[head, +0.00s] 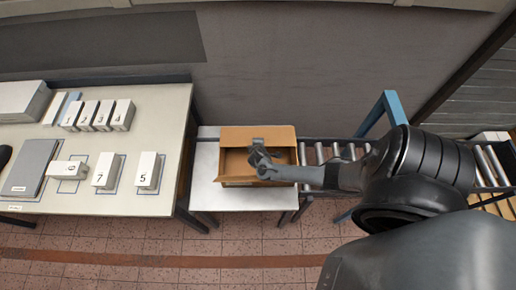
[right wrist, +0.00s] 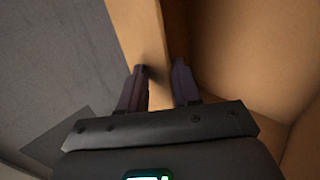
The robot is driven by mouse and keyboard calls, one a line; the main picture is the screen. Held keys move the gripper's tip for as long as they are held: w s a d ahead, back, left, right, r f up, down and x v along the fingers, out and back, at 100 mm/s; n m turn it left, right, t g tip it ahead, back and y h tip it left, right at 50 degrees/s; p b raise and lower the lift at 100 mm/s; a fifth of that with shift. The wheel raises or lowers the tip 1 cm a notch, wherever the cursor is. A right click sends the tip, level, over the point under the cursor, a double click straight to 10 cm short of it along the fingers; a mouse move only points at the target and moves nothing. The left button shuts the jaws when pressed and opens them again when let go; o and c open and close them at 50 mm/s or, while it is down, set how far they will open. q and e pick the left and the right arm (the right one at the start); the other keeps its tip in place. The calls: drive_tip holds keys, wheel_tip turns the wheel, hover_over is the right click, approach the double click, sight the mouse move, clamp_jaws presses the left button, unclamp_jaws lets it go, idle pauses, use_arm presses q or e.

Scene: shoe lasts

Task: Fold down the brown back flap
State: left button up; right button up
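The brown back flap (head: 235,135) stands raised along the far edge of the open cardboard box (head: 289,168) in the head view. My right gripper (head: 257,152) reaches over the box from the right, in front of the flap, and hides part of the flap and box. In the right wrist view, the two dark fingers of my right gripper (right wrist: 158,85) are apart. A tan cardboard strip (right wrist: 140,30) runs between them; I cannot tell if they touch it. The box interior (right wrist: 235,50) lies to the right. My left gripper is not visible.
The box sits on a light table (head: 207,165) with a roller conveyor (head: 330,152) to its right. A larger table (head: 75,195) at left carries several numbered white boxes (head: 148,170) and a grey case (head: 30,167). A wall (head: 310,70) stands behind.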

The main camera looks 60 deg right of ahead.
drive_tip(key=p+v, duration=0.1)
drive_tip(key=v, duration=0.7)
drive_tip(key=shift+s+a, duration=0.25)
drive_tip(key=shift+a, duration=0.1)
drive_tip(key=shift+s+r, duration=0.1)
drive_tip(key=shift+r, duration=0.05)
